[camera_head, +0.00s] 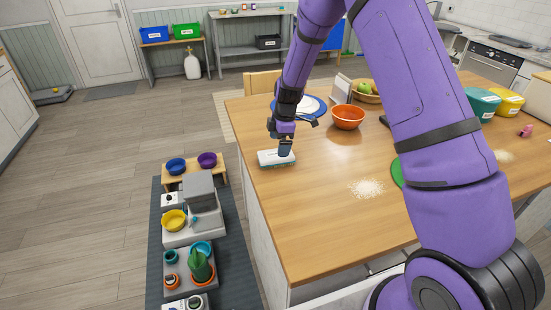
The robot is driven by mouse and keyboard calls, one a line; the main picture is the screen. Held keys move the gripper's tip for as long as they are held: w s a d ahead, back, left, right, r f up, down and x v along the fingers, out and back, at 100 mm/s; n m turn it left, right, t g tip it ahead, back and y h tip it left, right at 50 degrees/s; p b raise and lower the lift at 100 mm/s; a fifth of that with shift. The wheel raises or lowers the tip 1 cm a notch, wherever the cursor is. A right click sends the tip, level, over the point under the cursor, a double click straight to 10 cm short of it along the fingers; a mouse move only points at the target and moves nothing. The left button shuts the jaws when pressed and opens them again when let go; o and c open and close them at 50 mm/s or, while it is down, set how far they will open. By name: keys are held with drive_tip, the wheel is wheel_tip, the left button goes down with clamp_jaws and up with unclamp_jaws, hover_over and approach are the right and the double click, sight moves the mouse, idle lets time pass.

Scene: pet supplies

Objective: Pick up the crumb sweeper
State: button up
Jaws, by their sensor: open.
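The crumb sweeper (268,158) lies on the wooden table near its left edge. It has a flat white head with a teal lower edge and a dark upright handle. My purple arm reaches down from the top, and my gripper (284,138) is directly above the sweeper at its handle. The gripper is open. The fingertips are small and dark against the handle, so I cannot tell whether they are around it or touching it.
The wooden table (310,215) holds an orange bowl (348,118), a blue-rimmed plate, a fruit bowl (367,93) and pale crumbs (366,188). Teal (482,103) and yellow tubs stand at right. The table's front left is clear.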

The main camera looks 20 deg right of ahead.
sight(275, 154)
drive_tip(key=f, duration=0.2)
drive_tip(key=a+f, duration=0.1)
drive_tip(key=f, duration=0.1)
drive_tip(key=shift+s+a, duration=0.1)
drive_tip(key=shift+s, duration=0.1)
drive_tip(key=shift+f, duration=0.55)
drive_tip(key=c, duration=1)
drive_tip(key=shift+r, duration=0.2)
drive_tip(key=shift+r, duration=0.6)
wheel_tip(275, 154, up, 2)
drive_tip(key=shift+w+r, duration=0.1)
drive_tip(key=s, duration=0.5)
drive_tip(key=s+d+r, duration=0.1)
drive_tip(key=s, duration=1)
drive_tip(key=shift+d+r, duration=0.15)
drive_tip(key=shift+d, duration=0.25)
